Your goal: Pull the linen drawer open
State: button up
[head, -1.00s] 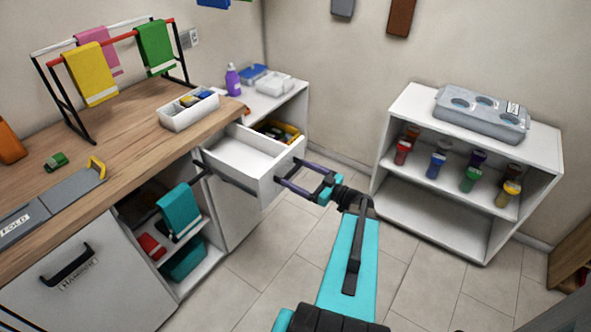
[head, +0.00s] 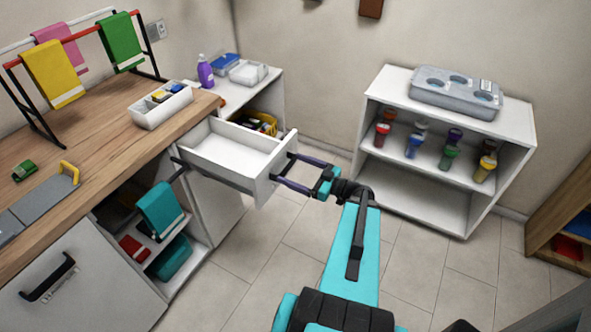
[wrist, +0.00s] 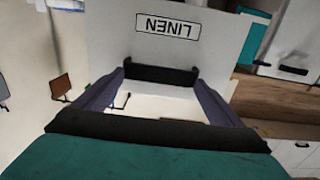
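The linen drawer (head: 233,154) is white and stands pulled well out from under the wooden counter's far end. It is empty as far as I can see. In the wrist view its white front carries an upside-down LINEN label (wrist: 168,25) beside a black bar handle (wrist: 160,75). My gripper (head: 283,168) is at the drawer front, its two purple fingers spread wide with the handle between their tips, one at each end. It appears closed on the handle; the exact finger contact is hard to make out.
A wooden counter (head: 85,115) with a towel rack and a white box (head: 162,107) runs along the left. Below, a teal towel (head: 160,210) hangs near open shelves. A white shelf unit (head: 425,195) with bottles stands right. Tiled floor between is clear.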

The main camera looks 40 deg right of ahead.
jog(key=shift+o, duration=1)
jog(key=shift+d, duration=0.1)
jog(key=shift+w, duration=0.1)
jog(key=b+v, duration=0.3)
jog(key=v, duration=1)
jog(key=shift+s, duration=0.4)
jog(key=shift+d, duration=0.1)
